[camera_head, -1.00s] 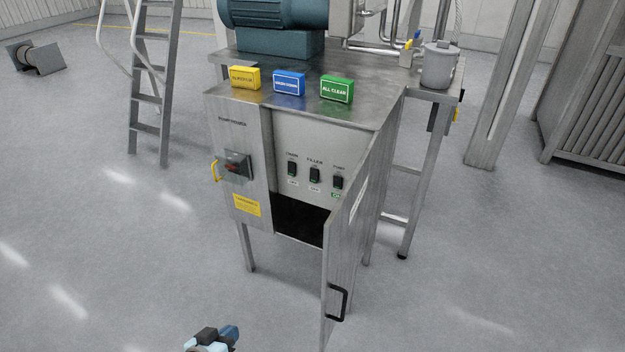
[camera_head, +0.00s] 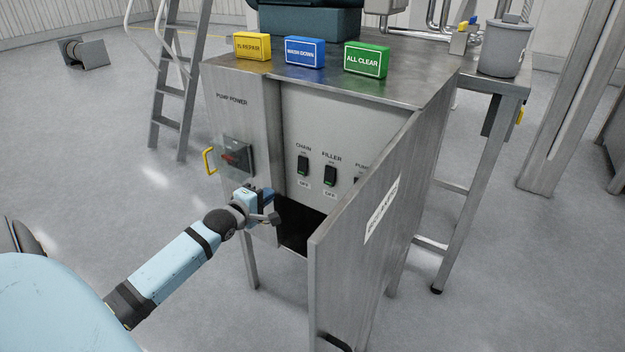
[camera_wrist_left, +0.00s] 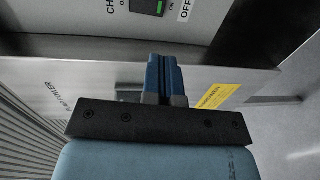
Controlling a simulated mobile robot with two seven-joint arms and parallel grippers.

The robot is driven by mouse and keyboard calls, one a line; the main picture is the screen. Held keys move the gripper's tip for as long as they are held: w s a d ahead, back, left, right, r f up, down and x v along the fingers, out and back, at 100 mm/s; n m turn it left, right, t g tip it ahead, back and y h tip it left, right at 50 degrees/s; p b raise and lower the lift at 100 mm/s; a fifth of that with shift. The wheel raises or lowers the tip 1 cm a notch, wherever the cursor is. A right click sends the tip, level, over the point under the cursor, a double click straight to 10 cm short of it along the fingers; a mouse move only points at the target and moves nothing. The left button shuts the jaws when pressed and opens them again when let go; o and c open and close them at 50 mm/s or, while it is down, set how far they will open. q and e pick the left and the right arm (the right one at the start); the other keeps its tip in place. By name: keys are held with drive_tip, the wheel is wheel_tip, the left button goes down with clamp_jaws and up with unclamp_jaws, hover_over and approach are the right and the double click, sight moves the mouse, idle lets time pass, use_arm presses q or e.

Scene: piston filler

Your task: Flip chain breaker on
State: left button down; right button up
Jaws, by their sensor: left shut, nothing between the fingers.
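The chain breaker (camera_head: 303,165) is a black rocker switch under the label CHAIN on the light panel inside the cabinet (camera_head: 240,130). An OFF label sits below it. In the left wrist view the chain breaker (camera_wrist_left: 148,6) shows at the top edge with a green part, cut off by the frame. My left gripper (camera_head: 268,200) is in front of the cabinet's opening, below and left of the chain breaker and apart from it. Its blue fingers (camera_wrist_left: 165,75) are shut together and empty. My right gripper is not in view.
The filler breaker (camera_head: 330,175) is right of the chain one; the pump breaker (camera_head: 358,182) is partly behind the open door (camera_head: 370,230). Yellow, blue and green signs stand on top.

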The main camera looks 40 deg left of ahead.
sight(302, 172)
use_arm(q)
drive_tip(key=shift+s+r, duration=0.1)
drive_tip(key=shift+s, duration=0.05)
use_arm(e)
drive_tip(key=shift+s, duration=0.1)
